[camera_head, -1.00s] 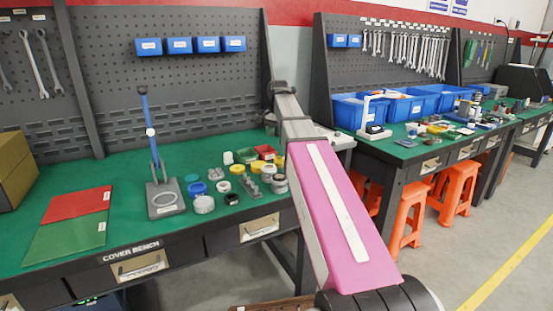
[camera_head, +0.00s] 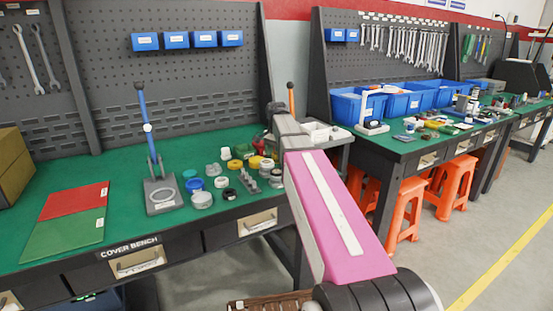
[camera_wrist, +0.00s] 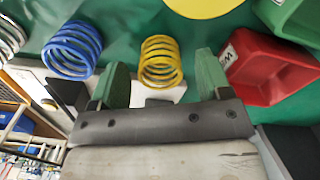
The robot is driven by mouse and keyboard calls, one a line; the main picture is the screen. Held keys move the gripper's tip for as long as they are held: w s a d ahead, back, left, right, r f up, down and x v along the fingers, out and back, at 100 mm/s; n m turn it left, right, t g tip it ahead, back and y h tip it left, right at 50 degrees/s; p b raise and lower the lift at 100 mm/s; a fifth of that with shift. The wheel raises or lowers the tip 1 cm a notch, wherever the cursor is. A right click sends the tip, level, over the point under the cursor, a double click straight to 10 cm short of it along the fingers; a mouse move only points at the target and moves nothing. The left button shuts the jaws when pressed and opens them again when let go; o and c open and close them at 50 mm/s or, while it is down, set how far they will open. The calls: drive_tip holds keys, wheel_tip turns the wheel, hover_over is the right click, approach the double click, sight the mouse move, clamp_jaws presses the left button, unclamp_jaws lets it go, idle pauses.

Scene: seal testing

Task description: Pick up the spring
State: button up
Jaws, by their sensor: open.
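A yellow coil spring (camera_wrist: 160,62) is in the wrist view, in line with the gap between my gripper's (camera_wrist: 162,66) two green fingers. The fingers are apart, with visible space on either side of the spring; I cannot tell how far it lies beyond or between the tips. A blue coil spring (camera_wrist: 72,50) lies to the left, outside the left finger. A silver spring (camera_wrist: 10,38) is partly cut off at the left edge. In the head view my pink arm reaches to the bench's right end, and I cannot make out the fingers or springs there.
A red bin (camera_wrist: 268,68) is close by the right finger, with a green bin (camera_wrist: 295,20) and a yellow round part (camera_wrist: 205,4) beyond. On the green bench (camera_head: 120,175) stand a blue-handled press (camera_head: 150,140), a white tray (camera_head: 322,132) and several small parts.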

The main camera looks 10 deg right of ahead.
drive_tip(key=shift+f, duration=0.45)
drive_tip(key=c, duration=1)
drive_tip(key=shift+r, duration=0.1)
